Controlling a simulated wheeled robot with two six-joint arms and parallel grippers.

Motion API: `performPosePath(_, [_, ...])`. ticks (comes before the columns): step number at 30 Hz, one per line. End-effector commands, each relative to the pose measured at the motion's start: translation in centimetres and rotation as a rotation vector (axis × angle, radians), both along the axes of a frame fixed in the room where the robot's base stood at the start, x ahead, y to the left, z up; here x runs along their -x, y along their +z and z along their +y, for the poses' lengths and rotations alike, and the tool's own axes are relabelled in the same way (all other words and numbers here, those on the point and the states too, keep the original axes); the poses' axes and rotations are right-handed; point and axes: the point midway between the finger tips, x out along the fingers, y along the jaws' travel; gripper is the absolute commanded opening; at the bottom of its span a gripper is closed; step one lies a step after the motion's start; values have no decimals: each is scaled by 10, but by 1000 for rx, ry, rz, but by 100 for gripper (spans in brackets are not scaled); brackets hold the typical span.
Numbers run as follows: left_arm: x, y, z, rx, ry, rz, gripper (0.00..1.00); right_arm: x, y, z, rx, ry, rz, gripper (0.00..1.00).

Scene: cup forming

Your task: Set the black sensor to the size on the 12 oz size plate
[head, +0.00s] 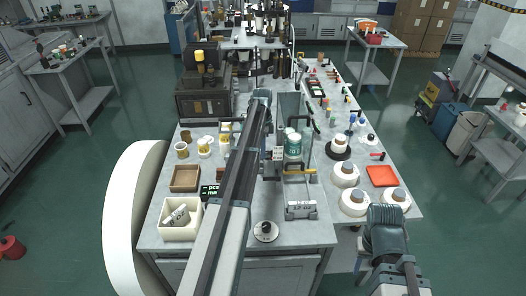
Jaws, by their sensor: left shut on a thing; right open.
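The size plate (300,210) is a small pale block with dark lettering that seems to read 12 oz, at the front of the bench. A stack of green and white cups (293,145) stands behind it, with a yellow bar (299,172) in front. My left arm reaches over the bench from the bottom. My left gripper (274,157) is beside the cups, shut on a small dark thing that looks like the black sensor; the arm partly hides it. My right gripper (362,248) is low by the bench's right front edge, mostly hidden by its own arm, and appears open.
A black display (210,191) with green text and a round knob (266,228) are at the front. A white bin (181,218), a brown tray (185,178), white rolls (354,202) and a red tray (382,176) take up the sides.

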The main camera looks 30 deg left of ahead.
Motion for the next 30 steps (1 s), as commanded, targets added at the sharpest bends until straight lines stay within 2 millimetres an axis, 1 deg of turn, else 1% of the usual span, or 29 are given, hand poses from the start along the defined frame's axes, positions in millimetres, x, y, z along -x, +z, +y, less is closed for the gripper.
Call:
performPosePath(22, [0, 1, 0, 0, 0, 0, 0, 0, 1, 0, 0, 0, 0, 50])
performPosePath(26, [0, 10, 0, -1, 0, -1, 0, 0, 10, 0, 0, -1, 0, 50])
performPosePath(30, [0, 24, 0, -1, 0, -1, 0, 0, 24, 0, -1, -4, 0, 50])
